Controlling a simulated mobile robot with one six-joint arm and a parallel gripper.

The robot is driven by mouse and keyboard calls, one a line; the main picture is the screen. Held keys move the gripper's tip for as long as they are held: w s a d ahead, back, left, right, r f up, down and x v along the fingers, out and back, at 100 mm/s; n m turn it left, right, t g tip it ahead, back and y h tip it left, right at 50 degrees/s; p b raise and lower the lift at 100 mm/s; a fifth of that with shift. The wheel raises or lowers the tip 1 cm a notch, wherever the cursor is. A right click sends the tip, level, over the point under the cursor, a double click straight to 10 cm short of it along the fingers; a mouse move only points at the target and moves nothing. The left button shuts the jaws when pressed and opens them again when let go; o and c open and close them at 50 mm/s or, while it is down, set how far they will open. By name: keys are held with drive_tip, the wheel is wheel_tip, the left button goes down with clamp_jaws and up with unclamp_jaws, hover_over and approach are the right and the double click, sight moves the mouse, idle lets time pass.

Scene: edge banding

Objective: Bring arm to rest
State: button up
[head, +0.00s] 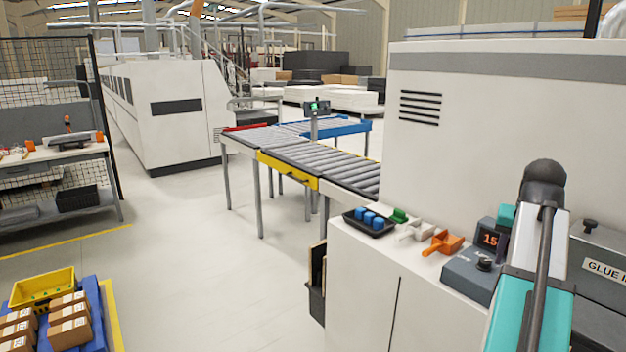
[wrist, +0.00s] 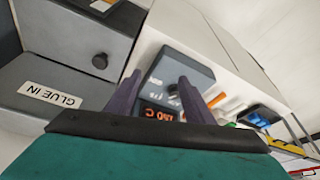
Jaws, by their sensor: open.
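My arm (head: 535,265), teal and white with a dark rounded joint at its top, rises at the right of the head view in front of the white machine. My gripper is not clearly visible there. In the wrist view my gripper (wrist: 159,76) shows two dark purplish fingers spread apart, with nothing held between them. Behind the fingers is a grey control box (wrist: 197,72) with a knob and an orange display. The same box (head: 470,275) stands on the white cabinet top in the head view, just left of my arm.
A grey GLUE IN box (head: 600,262) stands right of my arm. A roller conveyor (head: 325,160) stands beyond. Open floor lies left of the cabinet.

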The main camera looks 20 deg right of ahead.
drive_tip(key=w+a+f+n+g+y, duration=0.1)
drive_tip(key=w+a+f+n, duration=0.1)
drive_tip(key=w+a+f, duration=0.55)
drive_tip(key=w+a+f+n+g+y, duration=0.1)
drive_tip(key=w+a+f+y, duration=0.3)
drive_tip(key=f, duration=0.7)
drive_tip(key=a+f+n+g, duration=0.3)
drive_tip(key=a+f, duration=1.4)
drive_tip(key=f, duration=0.2)
drive_tip(key=s+a+f+n+g, duration=0.1)
drive_tip(key=s+a+f, duration=0.4)
drive_tip(key=a+f, duration=0.35)
drive_tip(key=s+a+f+n+g, duration=0.2)
drive_tip(key=s+a+f, duration=0.3)
drive_tip(key=a+f, duration=0.3)
drive_tip(key=s+a+f+n+h, duration=0.1)
drive_tip(key=s+a+f, duration=0.2)
drive_tip(key=s+f, duration=0.3)
drive_tip(key=s+a+f, duration=0.3)
drive_tip(key=s+f, duration=0.3)
drive_tip(key=s, duration=0.3)
drive_tip(key=shift+f+n+h, duration=0.2)
drive_tip(key=shift+n+h, duration=0.2)
